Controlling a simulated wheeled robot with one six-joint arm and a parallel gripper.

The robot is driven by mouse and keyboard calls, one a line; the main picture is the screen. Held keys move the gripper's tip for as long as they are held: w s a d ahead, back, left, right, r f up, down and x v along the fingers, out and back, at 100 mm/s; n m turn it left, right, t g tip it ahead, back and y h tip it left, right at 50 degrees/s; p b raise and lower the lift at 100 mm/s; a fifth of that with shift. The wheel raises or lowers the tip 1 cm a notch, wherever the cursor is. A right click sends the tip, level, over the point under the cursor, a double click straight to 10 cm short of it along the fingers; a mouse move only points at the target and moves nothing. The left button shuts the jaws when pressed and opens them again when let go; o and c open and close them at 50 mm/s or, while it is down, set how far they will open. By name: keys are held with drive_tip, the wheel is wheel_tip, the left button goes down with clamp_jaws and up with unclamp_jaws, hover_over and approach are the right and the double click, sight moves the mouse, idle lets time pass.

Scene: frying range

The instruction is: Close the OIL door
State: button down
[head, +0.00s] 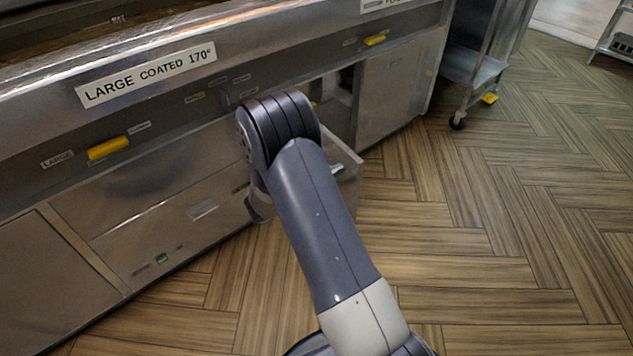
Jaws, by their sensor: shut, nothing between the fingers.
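A metal cabinet door (351,184) stands open, swung out from the front of the frying range. A small greenish piece shows near its top edge. Behind it is a dark open compartment (338,88), partly hidden by my arm. I cannot read an OIL label on this door, so I cannot tell for sure that it is the OIL door. My arm reaches across the middle of the head view and covers the near part of the door. My gripper is not visible; it is hidden behind my arm or out of frame.
The range front (150,110) runs along the left, with a yellow handle (108,148) and another yellow handle (375,40). Closed panels (120,225) lie at lower left. A wheeled metal cart (472,66) stands at the upper right. The wooden floor (520,220) on the right is clear.

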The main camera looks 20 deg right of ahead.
drive_tip(key=shift+x, duration=1.3)
